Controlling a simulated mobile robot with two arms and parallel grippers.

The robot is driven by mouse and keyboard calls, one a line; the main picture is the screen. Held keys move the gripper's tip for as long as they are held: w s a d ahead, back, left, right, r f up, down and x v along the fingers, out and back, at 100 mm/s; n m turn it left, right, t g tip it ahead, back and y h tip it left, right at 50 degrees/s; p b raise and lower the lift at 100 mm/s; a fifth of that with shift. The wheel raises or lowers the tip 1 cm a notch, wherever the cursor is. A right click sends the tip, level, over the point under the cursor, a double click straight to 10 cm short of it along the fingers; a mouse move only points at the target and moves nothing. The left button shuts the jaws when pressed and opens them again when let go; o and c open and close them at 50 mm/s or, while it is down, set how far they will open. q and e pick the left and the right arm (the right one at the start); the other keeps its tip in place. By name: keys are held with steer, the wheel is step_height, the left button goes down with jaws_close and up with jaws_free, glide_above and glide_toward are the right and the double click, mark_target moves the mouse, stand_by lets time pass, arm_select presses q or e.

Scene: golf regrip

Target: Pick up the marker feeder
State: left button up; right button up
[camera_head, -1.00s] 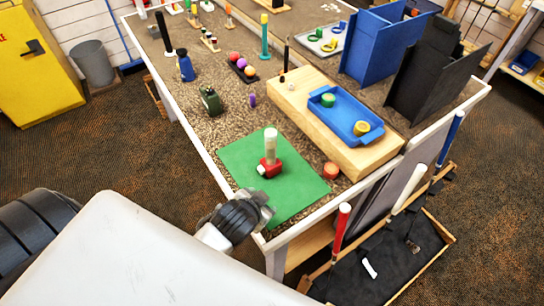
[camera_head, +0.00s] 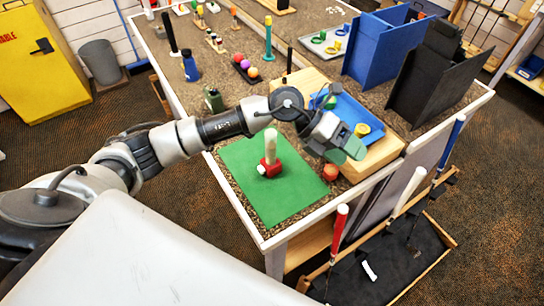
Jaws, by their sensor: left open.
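I cannot tell for sure which item is the marker feeder. A red block with an upright pale cylinder (camera_head: 270,157) stands on the green mat (camera_head: 285,205). A blue tray (camera_head: 363,121) sits on a wooden board, with a yellow-topped piece (camera_head: 362,130) in it. A small reddish round piece (camera_head: 330,172) lies beside the mat. My left gripper (camera_head: 345,153) is open and empty, above the board's front edge, near the tray and the reddish piece. My left forearm hides part of the mat's far edge and the tray's left side. My right gripper is out of view.
A dark green container (camera_head: 213,100) and a blue bottle (camera_head: 190,68) stand behind my arm. A dark rack of coloured balls (camera_head: 245,72) lies farther back. Blue (camera_head: 380,48) and black (camera_head: 437,75) bins stand at the right. Upright clubs (camera_head: 340,228) line the table's right side.

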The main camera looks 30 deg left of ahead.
arm_select(q)
steer(key=w+a+f+y, duration=0.25)
steer(key=a+y, duration=0.35)
steer(key=a, duration=0.3)
step_height(320, 180, up, 3)
steer(key=y, duration=0.6)
glide_above(271, 132)
steer(key=shift+w+f, duration=0.15)
steer(key=shift+a+f+p, duration=0.15)
steer(key=shift+f+p, duration=0.1)
steer(key=shift+p, duration=0.05)
step_height(271, 132, down, 5)
steer(key=shift+r+p, duration=0.2)
steer(key=shift+p, duration=0.55)
steer(key=f+p, duration=0.1)
steer(key=f, duration=0.1)
steer(key=f+p, duration=0.2)
steer(key=shift+s+f, duration=0.2)
steer(key=shift+f, duration=0.6)
steer(key=shift+c, duration=1.4)
steer(key=shift+w, duration=0.1)
jaws_close()
